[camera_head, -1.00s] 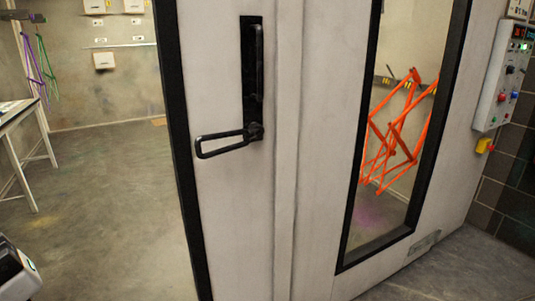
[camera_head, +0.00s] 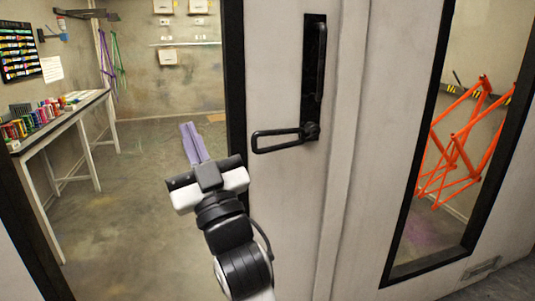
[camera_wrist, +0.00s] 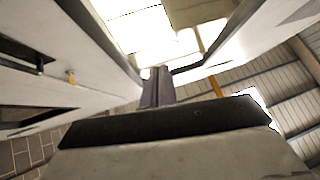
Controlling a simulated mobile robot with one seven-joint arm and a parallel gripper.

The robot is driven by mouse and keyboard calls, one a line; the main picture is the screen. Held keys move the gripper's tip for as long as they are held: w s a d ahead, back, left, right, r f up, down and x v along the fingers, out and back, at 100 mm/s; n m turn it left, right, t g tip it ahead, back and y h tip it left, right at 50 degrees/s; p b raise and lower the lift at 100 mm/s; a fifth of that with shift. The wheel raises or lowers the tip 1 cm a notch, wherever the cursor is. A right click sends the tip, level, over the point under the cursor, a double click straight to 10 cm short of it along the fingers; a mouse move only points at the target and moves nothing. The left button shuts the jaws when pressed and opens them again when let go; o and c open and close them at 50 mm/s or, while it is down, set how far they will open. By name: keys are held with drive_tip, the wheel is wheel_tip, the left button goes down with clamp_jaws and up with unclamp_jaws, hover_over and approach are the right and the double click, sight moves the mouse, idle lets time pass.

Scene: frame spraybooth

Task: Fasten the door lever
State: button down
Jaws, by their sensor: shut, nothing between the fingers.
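The black door lever (camera_head: 278,139) sticks out to the left from its pivot, roughly level, on a tall black plate with an upright handle (camera_head: 319,62) on the pale door (camera_head: 280,215). My gripper (camera_head: 191,127) is left of the lever in the head view, in front of the door opening, its purple fingers pointing up and away. The fingers are shut and empty, apart from the lever. In the wrist view the fingers (camera_wrist: 157,76) point up between pale panels; I cannot pick out the lever for sure there.
A workbench (camera_head: 72,115) with colored bottles stands inside the booth at left. The door's window (camera_head: 455,150) shows an orange frame (camera_head: 465,145) behind it. The door's dark edge (camera_head: 234,90) is close to my gripper. The floor (camera_head: 130,200) beyond the opening is clear.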

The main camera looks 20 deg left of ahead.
sight(267, 151)
drive_tip(key=w+d+f+m+h, duration=0.4)
drive_tip(key=w+d+f+h, duration=0.4)
drive_tip(key=w+d, duration=0.3)
drive_tip(key=shift+w+d+m+h, duration=0.15)
drive_tip(key=shift+d+m+h, duration=0.2)
drive_tip(key=shift+d, duration=0.25)
drive_tip(key=shift+w+a, duration=0.1)
drive_tip(key=w+a+p, duration=0.1)
drive_tip(key=w+a, duration=0.1)
drive_tip(key=w, duration=0.1)
drive_tip(key=w+a+p, duration=0.1)
drive_tip(key=w+a, duration=0.1)
drive_tip(key=w, duration=0.1)
drive_tip(key=w+a+f+p, duration=0.1)
drive_tip(key=w+a, duration=0.1)
drive_tip(key=w, duration=0.1)
drive_tip(key=shift+w+a+f, duration=0.1)
drive_tip(key=shift+w, duration=0.05)
drive_tip(key=shift+w+f, duration=0.1)
drive_tip(key=shift+f, duration=0.15)
